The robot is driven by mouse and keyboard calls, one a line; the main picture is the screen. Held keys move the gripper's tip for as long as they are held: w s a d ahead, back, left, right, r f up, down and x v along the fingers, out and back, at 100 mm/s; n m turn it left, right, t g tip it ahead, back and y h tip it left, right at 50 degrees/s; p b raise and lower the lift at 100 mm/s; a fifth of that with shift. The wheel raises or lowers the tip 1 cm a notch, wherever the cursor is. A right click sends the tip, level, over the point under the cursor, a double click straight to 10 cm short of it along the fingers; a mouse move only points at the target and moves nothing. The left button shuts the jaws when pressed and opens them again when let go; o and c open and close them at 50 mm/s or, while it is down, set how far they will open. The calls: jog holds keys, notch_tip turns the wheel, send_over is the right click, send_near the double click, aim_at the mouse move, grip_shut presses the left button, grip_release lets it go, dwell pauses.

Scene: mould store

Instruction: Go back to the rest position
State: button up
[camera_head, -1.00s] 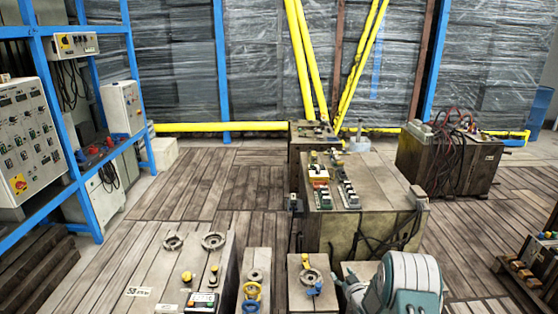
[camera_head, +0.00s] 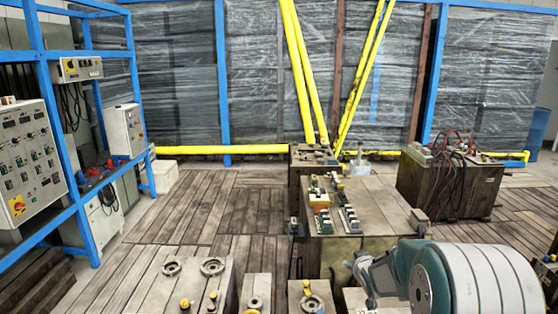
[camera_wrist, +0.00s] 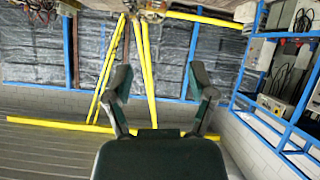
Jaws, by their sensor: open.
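My gripper (camera_wrist: 160,80) shows in the wrist view with its two dark fingers spread apart. Nothing is between them. Behind the fingers are yellow poles and wrapped stacks, well away from the fingertips. In the head view my teal and white arm fills the lower right corner, over the floor and beside the wooden boxes. I cannot clearly make out the fingers there.
A blue rack (camera_head: 72,135) with control panels stands at left. Wooden boxes with valves and switches, including a large one (camera_head: 385,205), fill the lower middle. A cabinet with cables (camera_head: 450,185) stands at right. Plank floor (camera_head: 190,205) is clear at centre left.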

jog(key=s+a+r+g, duration=0.1)
jog(key=s+r, duration=0.6)
jog(key=s, duration=0.1)
jog(key=s+a+r+g, duration=0.1)
jog(key=s+a+g, duration=0.1)
jog(key=s, duration=0.8)
jog(key=s+a+r+m+g, duration=0.1)
jog(key=s+r, duration=0.1)
jog(key=s, duration=0.9)
jog(key=s+a+r+m+g, duration=0.1)
jog(key=s+a+r+g, duration=0.1)
jog(key=s, duration=0.8)
jog(key=shift+s+a+g, duration=0.3)
jog(key=shift+s, duration=0.1)
jog(key=shift+c, duration=1)
